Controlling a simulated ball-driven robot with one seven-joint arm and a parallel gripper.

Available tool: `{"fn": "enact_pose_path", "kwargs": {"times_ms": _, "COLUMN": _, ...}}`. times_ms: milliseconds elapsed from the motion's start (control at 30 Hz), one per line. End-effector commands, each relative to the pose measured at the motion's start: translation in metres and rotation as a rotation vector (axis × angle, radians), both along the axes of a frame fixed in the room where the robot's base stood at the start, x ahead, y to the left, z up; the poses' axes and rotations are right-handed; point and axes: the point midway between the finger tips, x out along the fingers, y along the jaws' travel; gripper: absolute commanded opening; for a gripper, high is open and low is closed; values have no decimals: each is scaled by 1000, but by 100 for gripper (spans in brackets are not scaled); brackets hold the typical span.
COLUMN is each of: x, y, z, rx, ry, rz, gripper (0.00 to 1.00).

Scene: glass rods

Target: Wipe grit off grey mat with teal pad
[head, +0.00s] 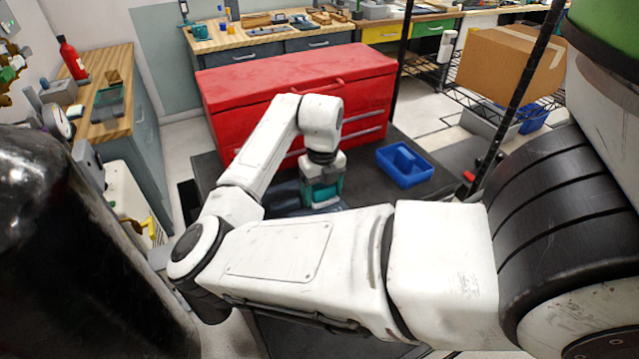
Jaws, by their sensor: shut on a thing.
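My gripper (322,196) points down over the dark cart top, in front of the red tool chest. It is shut on the teal pad (331,190), which shows as a teal block between and around the fingers. A dark blue-grey mat (283,197) lies under and left of the pad, partly hidden by my arm. The pad is at the mat's right part; I cannot tell whether it touches the mat. No grit can be made out at this size.
The red tool chest (290,90) stands close behind my gripper. A blue tray (405,166) sits to the right on the dark cart top (368,185), with bare surface between. A black post (515,100) and a shelf with a cardboard box (508,62) are farther right.

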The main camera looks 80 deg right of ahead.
Motion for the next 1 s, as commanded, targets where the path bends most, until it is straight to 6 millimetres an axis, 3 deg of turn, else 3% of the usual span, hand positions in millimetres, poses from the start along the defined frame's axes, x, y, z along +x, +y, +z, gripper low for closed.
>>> {"fn": "enact_pose_path", "kwargs": {"times_ms": 1000, "x": -37, "y": 43, "z": -6, "rx": 4, "ry": 2, "rz": -3, "gripper": 50}}
